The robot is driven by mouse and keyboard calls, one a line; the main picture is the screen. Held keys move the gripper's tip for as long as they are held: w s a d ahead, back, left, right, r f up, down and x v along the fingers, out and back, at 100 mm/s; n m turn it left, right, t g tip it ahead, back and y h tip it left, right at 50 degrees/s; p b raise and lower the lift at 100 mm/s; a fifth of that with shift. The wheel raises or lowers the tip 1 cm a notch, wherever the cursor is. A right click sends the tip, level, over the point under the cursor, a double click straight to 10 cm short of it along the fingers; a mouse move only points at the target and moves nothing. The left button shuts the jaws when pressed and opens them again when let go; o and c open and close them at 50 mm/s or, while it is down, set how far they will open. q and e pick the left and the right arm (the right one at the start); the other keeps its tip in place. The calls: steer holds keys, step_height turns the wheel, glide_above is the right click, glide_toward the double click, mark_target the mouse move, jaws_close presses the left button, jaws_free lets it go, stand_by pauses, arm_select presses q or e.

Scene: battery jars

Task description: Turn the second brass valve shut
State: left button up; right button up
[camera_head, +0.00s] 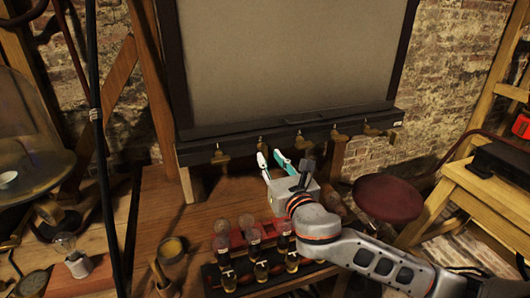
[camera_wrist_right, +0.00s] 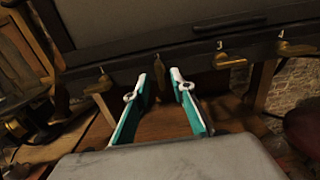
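Several brass valves hang in a row along the dark ledge under the large grey panel. The second valve (camera_head: 261,145) from the left is small in the head view. In the right wrist view the second valve (camera_wrist_right: 158,68) shows as a narrow brass piece, seen nearly end-on. My right gripper (camera_head: 270,160) is just in front of and below it. In the right wrist view my right gripper (camera_wrist_right: 161,80) is open, its two teal, white-tipped fingers on either side of the valve in the picture. I cannot tell whether they touch it. My left gripper is not in view.
The first valve (camera_wrist_right: 100,83) is to the left, its handle sideways; the third valve (camera_wrist_right: 228,60) is to the right. Bulb-topped jars (camera_head: 258,265) stand on the bench below my right arm. A round dark red seat (camera_head: 388,199) is at the right.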

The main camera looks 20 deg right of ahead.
mark_target(266, 153)
steer(key=shift+w+a, duration=0.1)
steer(key=shift+w, duration=1.6)
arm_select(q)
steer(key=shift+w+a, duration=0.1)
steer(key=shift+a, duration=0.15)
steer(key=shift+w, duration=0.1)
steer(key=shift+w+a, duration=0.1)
arm_select(e)
jaws_close()
